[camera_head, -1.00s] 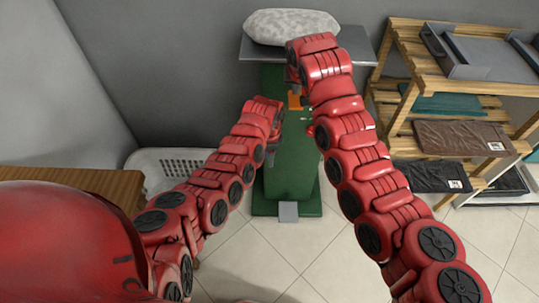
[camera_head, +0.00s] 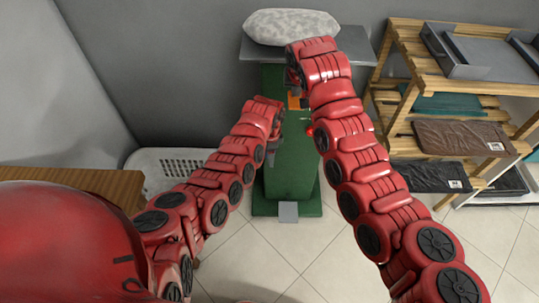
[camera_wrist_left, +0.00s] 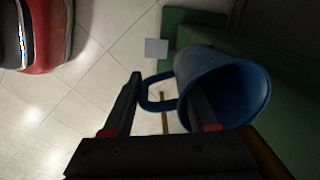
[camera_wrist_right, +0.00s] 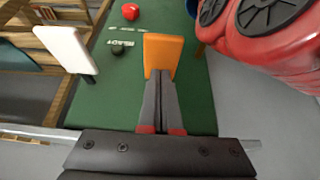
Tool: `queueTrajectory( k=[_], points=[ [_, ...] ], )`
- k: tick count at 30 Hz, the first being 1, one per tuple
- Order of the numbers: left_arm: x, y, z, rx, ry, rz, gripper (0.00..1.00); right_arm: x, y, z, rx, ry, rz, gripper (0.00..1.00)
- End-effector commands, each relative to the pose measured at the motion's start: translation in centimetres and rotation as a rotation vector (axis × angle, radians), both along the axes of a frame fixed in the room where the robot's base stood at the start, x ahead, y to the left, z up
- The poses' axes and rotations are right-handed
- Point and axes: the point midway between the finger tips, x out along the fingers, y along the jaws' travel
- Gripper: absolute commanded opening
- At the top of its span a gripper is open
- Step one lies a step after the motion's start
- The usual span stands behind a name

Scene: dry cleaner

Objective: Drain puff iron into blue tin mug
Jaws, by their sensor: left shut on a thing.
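The puff iron is a green column (camera_head: 290,165) with a grey top plate (camera_head: 252,50) and a pale padded puff (camera_head: 291,26). An orange lever (camera_head: 294,102) is on its front, also in the right wrist view (camera_wrist_right: 163,52). My right gripper (camera_wrist_right: 162,74) has its fingers together, with the tips at the orange lever. My left gripper (camera_wrist_left: 165,84) is shut on the blue tin mug (camera_wrist_left: 222,88) at its handle. The mug's open mouth faces the left wrist camera. The mug is hidden in the head view, where the left gripper (camera_head: 273,148) is beside the column.
A wooden shelf rack (camera_head: 392,100) with a grey tray and folded garments stands at the right. A white laundry basket (camera_head: 160,162) is at the left, behind my left arm, next to a wooden surface (camera_head: 75,181). The tiled floor (camera_head: 260,250) in front is clear.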

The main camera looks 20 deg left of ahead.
Motion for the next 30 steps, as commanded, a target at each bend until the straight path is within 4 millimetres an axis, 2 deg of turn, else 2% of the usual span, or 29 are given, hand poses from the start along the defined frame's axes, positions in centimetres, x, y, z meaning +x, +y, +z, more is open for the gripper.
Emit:
queueTrajectory(
  k=[30],
  points=[
    [0.0,0.0,0.0,0.0,0.0,0.0,0.0,-0.1,0.0,-3.1,-0.001,0.003,0.001,0.0]
  ],
)
